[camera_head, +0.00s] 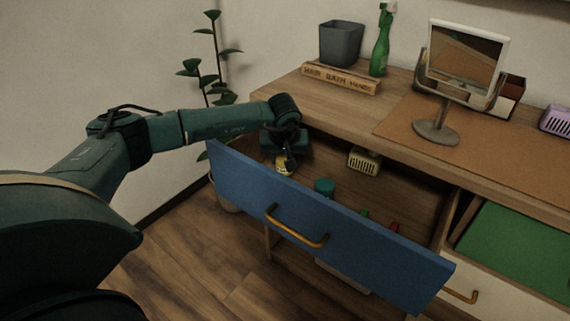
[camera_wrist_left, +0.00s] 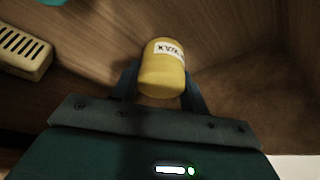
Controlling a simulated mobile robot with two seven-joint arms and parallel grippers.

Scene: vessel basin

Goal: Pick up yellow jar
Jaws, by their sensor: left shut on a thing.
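The yellow jar (camera_wrist_left: 162,72) with a white label is between the two fingers of my left gripper (camera_wrist_left: 160,84) in the left wrist view. The fingers are shut on its sides. In the head view a small part of the yellow jar (camera_head: 283,167) shows below my left gripper (camera_head: 286,162), inside the open blue drawer (camera_head: 330,222) near its left end. The gripper hides most of the jar there. I cannot tell whether the jar touches the drawer floor. My right gripper is not in view.
A beige slotted basket (camera_head: 363,160) and a teal item (camera_head: 324,187) are in the drawer, right of the jar. The drawer's blue front stands before my gripper. The desk top (camera_head: 300,98) overhangs behind. A plant (camera_head: 208,75) stands at the left.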

